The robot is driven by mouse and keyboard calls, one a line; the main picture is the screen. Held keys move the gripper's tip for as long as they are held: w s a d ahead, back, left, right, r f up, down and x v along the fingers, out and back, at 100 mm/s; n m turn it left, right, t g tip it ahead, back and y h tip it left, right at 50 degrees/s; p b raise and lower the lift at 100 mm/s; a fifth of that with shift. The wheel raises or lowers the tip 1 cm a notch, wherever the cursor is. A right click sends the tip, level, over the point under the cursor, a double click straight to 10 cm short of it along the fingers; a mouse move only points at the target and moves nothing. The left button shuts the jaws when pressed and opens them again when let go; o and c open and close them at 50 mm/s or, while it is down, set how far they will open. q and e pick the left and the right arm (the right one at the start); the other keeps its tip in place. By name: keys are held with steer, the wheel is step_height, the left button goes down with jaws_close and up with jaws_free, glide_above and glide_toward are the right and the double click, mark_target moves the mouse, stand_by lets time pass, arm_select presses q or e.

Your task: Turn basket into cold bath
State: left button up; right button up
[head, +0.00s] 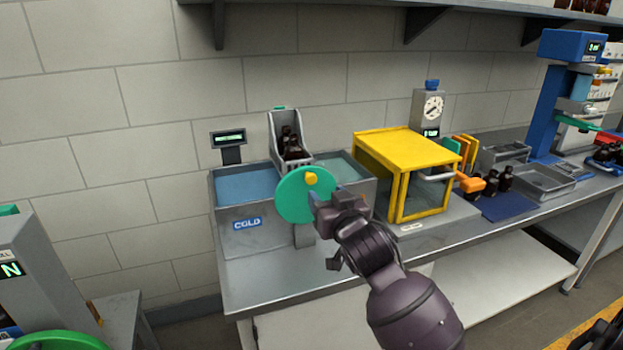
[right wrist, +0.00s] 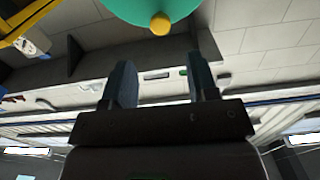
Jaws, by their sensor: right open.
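A grey basket (head: 276,128) with several amber bottles (head: 292,145) stands tilted at the divider between two water baths. The left bath (head: 256,189) carries a blue COLD label (head: 247,223). The right bath (head: 347,168) holds paler water. A green wheel (head: 292,202) with a yellow knob (head: 311,178) is in front of the baths. My right gripper (head: 322,203) is close to the wheel's right side and hides part of it. In the right wrist view, my gripper (right wrist: 161,78) is open and empty, with the yellow knob (right wrist: 160,23) beyond its fingertips. My left gripper is out of view.
A yellow-framed box (head: 398,150) stands right of the baths, with a dial device (head: 428,108) behind it. Bottles (head: 505,180), trays (head: 543,182) and a blue press (head: 563,95) are farther right. A small display (head: 229,140) stands behind the cold bath.

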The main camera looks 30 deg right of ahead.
mark_target(312, 180)
steer(key=x, duration=0.8)
steer(key=shift+w, duration=0.3)
jaws_close()
